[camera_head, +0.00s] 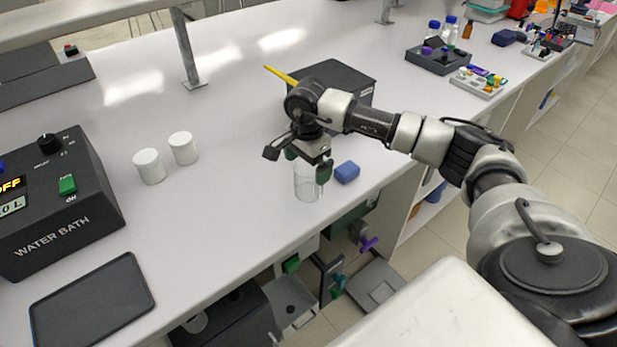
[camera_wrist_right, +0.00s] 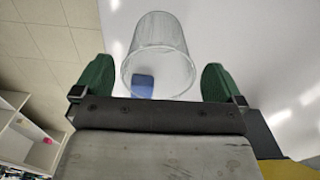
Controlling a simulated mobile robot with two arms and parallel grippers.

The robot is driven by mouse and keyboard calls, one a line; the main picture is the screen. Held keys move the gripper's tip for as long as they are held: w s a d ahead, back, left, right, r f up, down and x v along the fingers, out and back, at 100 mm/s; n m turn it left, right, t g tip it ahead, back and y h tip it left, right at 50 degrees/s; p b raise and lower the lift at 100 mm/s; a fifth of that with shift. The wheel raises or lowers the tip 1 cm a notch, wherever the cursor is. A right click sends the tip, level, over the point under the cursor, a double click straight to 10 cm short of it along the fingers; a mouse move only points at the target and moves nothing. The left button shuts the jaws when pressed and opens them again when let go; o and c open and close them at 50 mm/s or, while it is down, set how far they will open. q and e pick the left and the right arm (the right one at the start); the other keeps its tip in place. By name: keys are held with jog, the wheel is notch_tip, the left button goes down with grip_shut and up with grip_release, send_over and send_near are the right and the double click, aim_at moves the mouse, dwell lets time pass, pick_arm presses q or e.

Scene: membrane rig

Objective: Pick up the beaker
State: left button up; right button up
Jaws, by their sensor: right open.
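The beaker (camera_head: 307,184) is clear glass and stands upright on the white bench near its front edge. My right gripper (camera_head: 308,163) is above it, fingers pointing down, open and empty; its green fingertips are near the beaker's rim in the head view. In the right wrist view the beaker (camera_wrist_right: 158,52) shows between and beyond the two green fingers of my right gripper (camera_wrist_right: 157,82), with a gap on each side. I cannot tell how far the fingertips reach down past the rim. My left gripper is not in view.
A blue block (camera_head: 347,172) lies just right of the beaker and shows through its glass in the wrist view. A dark box (camera_head: 345,80) stands behind the gripper. Two white cylinders (camera_head: 150,166) (camera_head: 184,148) and the water bath (camera_head: 60,210) are on the left. The bench between is clear.

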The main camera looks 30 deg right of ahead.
aim_at(308, 172)
jog(key=shift+d+f, duration=0.2)
jog(key=shift+f, duration=1.35)
jog(key=shift+c, duration=0.5)
jog(key=c, duration=0.9)
jog(key=shift+o, duration=0.2)
jog(key=shift+r, duration=0.15)
